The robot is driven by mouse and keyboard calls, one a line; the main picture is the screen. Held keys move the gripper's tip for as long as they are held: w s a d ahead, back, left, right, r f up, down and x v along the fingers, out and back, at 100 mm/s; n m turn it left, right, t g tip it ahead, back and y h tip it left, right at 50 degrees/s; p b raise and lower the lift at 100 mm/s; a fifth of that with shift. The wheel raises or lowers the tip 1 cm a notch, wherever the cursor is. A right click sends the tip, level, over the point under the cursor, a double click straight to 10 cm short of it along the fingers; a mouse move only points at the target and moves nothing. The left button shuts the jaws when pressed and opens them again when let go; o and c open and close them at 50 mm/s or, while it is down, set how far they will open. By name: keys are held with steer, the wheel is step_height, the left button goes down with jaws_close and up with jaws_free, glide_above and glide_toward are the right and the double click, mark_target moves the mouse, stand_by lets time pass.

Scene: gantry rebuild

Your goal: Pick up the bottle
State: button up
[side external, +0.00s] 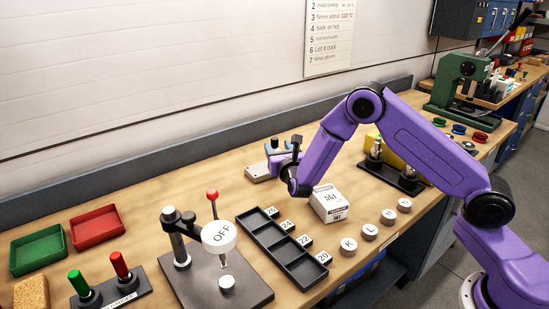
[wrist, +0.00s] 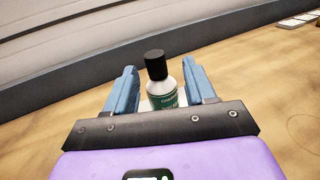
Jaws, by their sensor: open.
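The bottle (wrist: 165,96) stands in the wrist view, with a white body, a green label and a black cap. My gripper (wrist: 160,70) is open, with one blue finger on each side of the bottle. The bottle's lower part is hidden behind the gripper's dark front plate. I cannot tell whether either finger touches it. In the side external view my gripper (side external: 284,148) is low over the back of the bench, near the wall. The bottle is mostly hidden there among the fingers.
A white box (side external: 329,204) stands right of my gripper, beside a black compartment tray (side external: 283,248). A press stand with an OFF sign (side external: 219,237) is at the front left. Red (side external: 97,226) and green (side external: 38,250) trays lie further left. Bare wood lies left of my gripper.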

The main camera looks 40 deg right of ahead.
steer(key=shift+r+x, duration=0.15)
steer(key=shift+x, duration=1.1)
steer(key=shift+r+x, duration=0.1)
steer(key=shift+x, duration=1.15)
steer(key=shift+a, duration=0.2)
jaws_close()
